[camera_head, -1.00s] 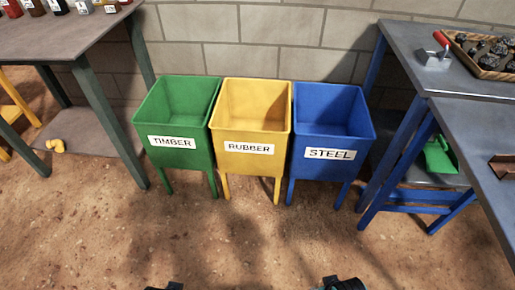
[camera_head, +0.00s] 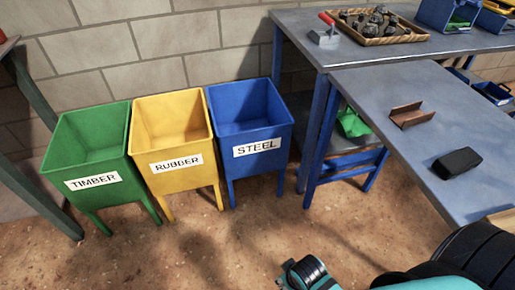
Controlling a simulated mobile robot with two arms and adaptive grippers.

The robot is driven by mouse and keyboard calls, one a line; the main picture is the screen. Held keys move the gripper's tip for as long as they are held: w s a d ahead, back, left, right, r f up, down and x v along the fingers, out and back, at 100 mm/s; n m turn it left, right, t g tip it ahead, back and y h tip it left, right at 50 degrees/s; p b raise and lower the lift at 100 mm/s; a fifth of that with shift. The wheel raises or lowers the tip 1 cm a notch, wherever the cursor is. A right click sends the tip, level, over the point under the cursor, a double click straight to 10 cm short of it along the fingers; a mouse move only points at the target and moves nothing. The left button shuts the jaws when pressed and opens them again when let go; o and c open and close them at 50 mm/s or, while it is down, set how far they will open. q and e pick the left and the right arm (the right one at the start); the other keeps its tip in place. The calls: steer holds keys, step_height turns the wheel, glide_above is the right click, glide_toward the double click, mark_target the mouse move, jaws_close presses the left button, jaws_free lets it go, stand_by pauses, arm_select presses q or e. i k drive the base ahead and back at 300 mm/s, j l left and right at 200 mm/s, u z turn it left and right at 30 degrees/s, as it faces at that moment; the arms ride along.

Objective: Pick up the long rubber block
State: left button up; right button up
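A black, rounded-edged block (camera_head: 457,162) lies on the grey-blue table (camera_head: 395,85) at the right. It looks like rubber and is the only such block I see. My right gripper (camera_head: 303,272) shows only in part at the bottom edge, dark with teal behind it. It is well to the left of the block and below it in the picture, apart from it. I see nothing held in it, and its fingers are not clear. My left gripper is out of the picture.
A brown channel piece (camera_head: 411,115) lies farther back on the table. A tan piece (camera_head: 503,220) shows at the right edge. Green TIMBER (camera_head: 92,182), yellow RUBBER (camera_head: 178,164) and blue STEEL (camera_head: 257,148) bins stand left. A tray of rocks (camera_head: 385,38) sits on the back bench.

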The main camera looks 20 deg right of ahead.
mark_target(452, 165)
steer(key=z, duration=2.25)
